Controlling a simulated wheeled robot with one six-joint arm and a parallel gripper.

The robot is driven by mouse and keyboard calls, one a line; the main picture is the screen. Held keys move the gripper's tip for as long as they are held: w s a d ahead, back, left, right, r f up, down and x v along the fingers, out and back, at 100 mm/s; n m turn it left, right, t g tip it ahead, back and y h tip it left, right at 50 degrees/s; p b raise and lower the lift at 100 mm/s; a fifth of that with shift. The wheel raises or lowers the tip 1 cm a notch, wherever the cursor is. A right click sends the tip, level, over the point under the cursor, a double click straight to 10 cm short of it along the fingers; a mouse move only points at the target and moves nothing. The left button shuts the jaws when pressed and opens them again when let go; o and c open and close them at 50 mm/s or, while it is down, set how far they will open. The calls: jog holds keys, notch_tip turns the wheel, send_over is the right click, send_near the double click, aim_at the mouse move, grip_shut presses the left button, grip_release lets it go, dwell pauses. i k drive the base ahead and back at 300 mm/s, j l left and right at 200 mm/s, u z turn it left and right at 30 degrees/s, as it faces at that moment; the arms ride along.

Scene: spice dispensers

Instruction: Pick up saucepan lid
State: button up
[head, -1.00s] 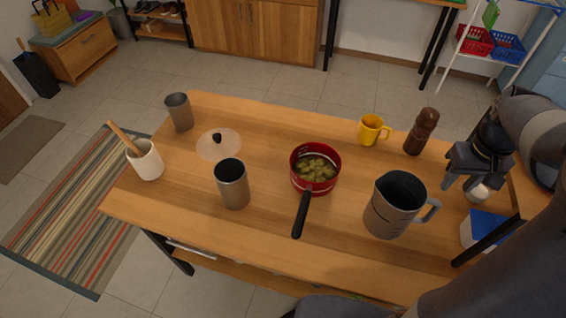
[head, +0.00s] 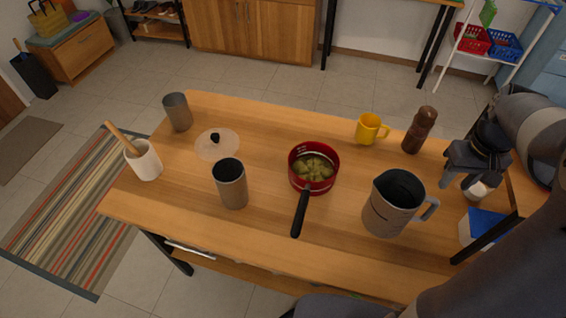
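The saucepan lid (head: 208,151) lies flat on the left part of the wooden table. It is a pale, see-through disc with a black knob on top. The red saucepan (head: 314,168) stands near the table's middle with its black handle toward the front; it holds greenish pieces of food. My gripper (head: 460,188) is at the far right, over the table's right end and well away from the lid. Its fingers look apart, with no object clearly held between them; a small white item shows just beside it.
A metal cup (head: 231,184) stands right in front of the lid, and another (head: 178,112) behind it. A white crock with a wooden utensil (head: 144,160) is to the left. A grey jug (head: 393,204), yellow mug (head: 370,129) and brown mill (head: 420,130) stand toward the right.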

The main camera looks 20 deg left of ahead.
aim_at(214, 144)
jog(key=j+z, duration=0.1)
jog(key=j, duration=0.6)
jog(key=j+z, duration=0.1)
jog(key=j, duration=0.6)
jog(key=k+j+z, duration=0.1)
jog(key=j, duration=0.6)
jog(key=k+j+z, duration=0.1)
jog(key=j, duration=0.6)
